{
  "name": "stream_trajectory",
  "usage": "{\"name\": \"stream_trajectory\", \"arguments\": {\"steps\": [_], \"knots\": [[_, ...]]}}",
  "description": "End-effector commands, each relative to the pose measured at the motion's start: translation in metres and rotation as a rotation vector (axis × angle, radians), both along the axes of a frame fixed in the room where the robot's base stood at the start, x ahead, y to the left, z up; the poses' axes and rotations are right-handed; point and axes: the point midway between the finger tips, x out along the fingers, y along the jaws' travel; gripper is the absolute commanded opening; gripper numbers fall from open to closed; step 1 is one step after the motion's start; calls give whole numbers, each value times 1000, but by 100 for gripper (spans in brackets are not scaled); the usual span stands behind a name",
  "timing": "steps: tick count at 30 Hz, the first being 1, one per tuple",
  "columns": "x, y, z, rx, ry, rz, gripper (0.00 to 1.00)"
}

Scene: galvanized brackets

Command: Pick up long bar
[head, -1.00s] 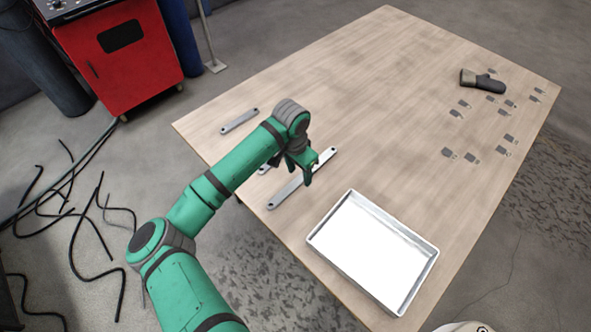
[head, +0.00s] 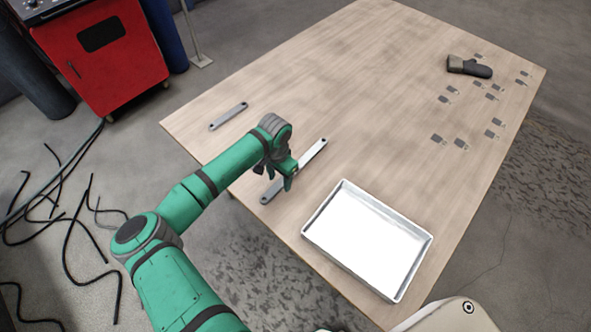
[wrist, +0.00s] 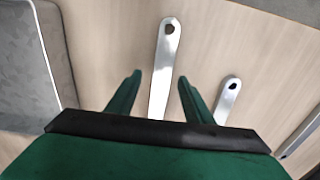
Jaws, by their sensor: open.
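The long bar (head: 315,151) is a flat silver bar with a hole near its end, lying on the wooden table beside the tray. My gripper (head: 288,178) is over its middle and hides part of it in the head view. In the wrist view the long bar (wrist: 163,65) runs between the two green fingers of my gripper (wrist: 159,79). The fingers are open, with a gap on both sides of the bar. Whether the fingertips reach down to the table level cannot be told.
A shorter bar (wrist: 228,98) lies close to the right finger; another bar (head: 228,116) lies farther left on the table (head: 380,70). A white-floored metal tray (head: 318,243) stands to the right.

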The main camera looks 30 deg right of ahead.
Motion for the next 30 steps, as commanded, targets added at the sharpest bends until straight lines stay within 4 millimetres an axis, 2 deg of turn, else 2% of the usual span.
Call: {"name": "stream_trajectory", "arguments": {"steps": [4, 12, 13, 18, 19, 30], "knots": [[1, 2, -15, 0, 0, 3, 47], [0, 1, -19, 0, 0, 1, 47], [0, 1, -19, 0, 0, 1, 44], [0, 0, -18, 0, 0, 0, 4], [0, 0, -18, 0, 0, -1, 0], [0, -1, -12, -2, -2, -1, 0]]}}
